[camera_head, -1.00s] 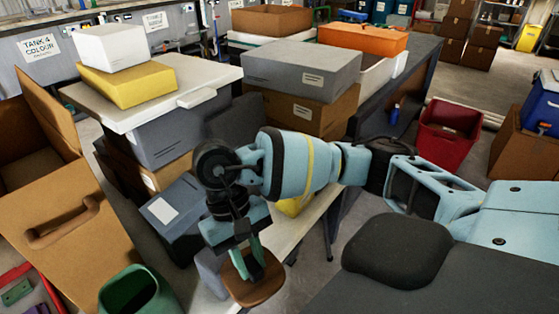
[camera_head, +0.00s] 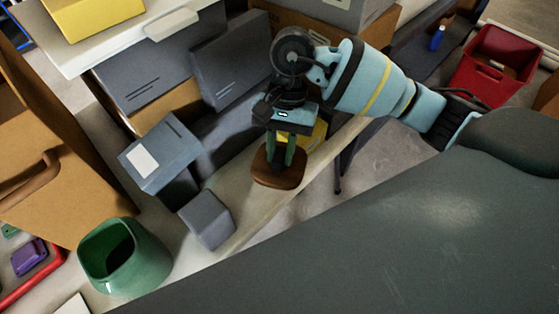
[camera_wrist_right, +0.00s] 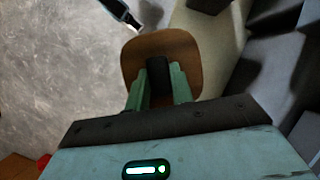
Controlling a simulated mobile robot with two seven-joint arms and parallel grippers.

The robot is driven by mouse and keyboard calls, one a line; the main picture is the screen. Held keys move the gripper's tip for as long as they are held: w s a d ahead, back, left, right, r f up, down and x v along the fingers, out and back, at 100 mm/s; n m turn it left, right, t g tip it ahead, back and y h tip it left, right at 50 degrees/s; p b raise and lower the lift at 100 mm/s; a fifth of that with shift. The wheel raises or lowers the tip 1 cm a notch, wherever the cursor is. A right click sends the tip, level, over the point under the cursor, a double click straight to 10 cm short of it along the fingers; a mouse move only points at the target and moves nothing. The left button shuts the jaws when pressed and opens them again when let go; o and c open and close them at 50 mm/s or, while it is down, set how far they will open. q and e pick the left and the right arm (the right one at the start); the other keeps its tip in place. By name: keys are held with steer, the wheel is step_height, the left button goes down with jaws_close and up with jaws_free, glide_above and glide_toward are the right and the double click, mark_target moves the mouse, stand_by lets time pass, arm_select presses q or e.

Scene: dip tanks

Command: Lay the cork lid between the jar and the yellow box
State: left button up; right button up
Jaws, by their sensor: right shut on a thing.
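The cork lid (camera_head: 278,178) is a brown rounded slab with a dark knob. My right gripper (camera_head: 285,150) is shut on the knob and holds the lid over the narrow pale table. The wrist view shows the lid (camera_wrist_right: 183,48) below the green fingers (camera_wrist_right: 159,85). A yellow box (camera_head: 316,138) stands just behind the gripper, partly hidden by it. A green open-mouthed vessel (camera_head: 150,262), apparently the jar, stands at the lower left. I cannot tell the lid's height above the table. My left gripper is not in view.
A small grey box (camera_head: 207,220) and a blue-grey box with a white label (camera_head: 160,155) stand between the green vessel and the lid. Larger grey boxes (camera_head: 230,65) rise behind. Pale tabletop (camera_head: 250,222) is bare near the front edge. Another yellow box (camera_head: 95,18) sits high at upper left.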

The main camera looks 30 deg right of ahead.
mark_target(262, 156)
steer(key=w+m, duration=0.1)
steer(key=m, duration=0.1)
steer(key=a+m+t+y, duration=0.1)
steer(key=m, duration=0.1)
steer(key=w+m+t, duration=0.1)
steer(key=m, duration=0.1)
steer(key=shift+w+a+f, duration=0.3)
steer(key=shift+w+a, duration=0.05)
steer(key=shift+a, duration=0.05)
steer(key=shift+w+a+m+t+y, duration=0.15)
steer(key=shift+w+m+t+y, duration=0.15)
steer(key=shift+m, duration=0.5)
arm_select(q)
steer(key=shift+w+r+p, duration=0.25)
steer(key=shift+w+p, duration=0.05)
arm_select(e)
steer(key=shift+w+f+m+t, duration=0.15)
steer(key=shift+w+m+t, duration=0.2)
steer(key=shift+m, duration=0.35)
steer(key=shift+w+f+m+t, duration=0.15)
steer(key=shift+w+m+t, duration=0.15)
steer(key=shift+m, duration=0.4)
step_height(262, 156, down, 5)
steer(key=shift+f, duration=2.55)
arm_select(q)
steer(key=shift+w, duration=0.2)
